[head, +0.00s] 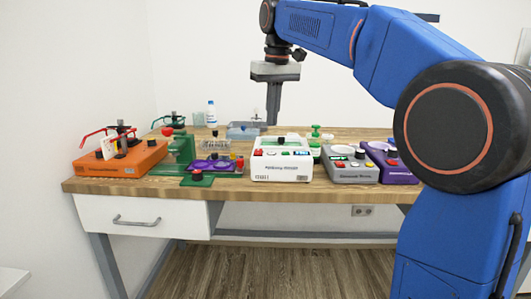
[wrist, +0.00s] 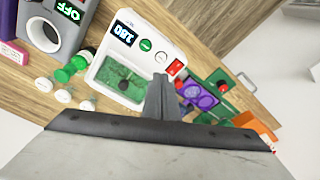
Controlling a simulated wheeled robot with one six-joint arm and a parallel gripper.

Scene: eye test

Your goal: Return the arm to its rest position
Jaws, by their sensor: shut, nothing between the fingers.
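My gripper (head: 273,108) hangs from the blue arm above the wooden table (head: 240,195), pointing down, in the head view. Its fingers are together with nothing between them. In the wrist view the closed fingers of my gripper (wrist: 162,98) show in front of the white device, with clear space below them in the head view. My arm reaches in from the right side of the head view, bent high over the table.
On the table stand an orange device (head: 120,160), a green stand (head: 181,150), a purple tray (head: 212,165), a white device (head: 282,172), a grey device (head: 350,172) and a purple device (head: 388,165). Bottles and small containers stand behind. The air around my gripper is free.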

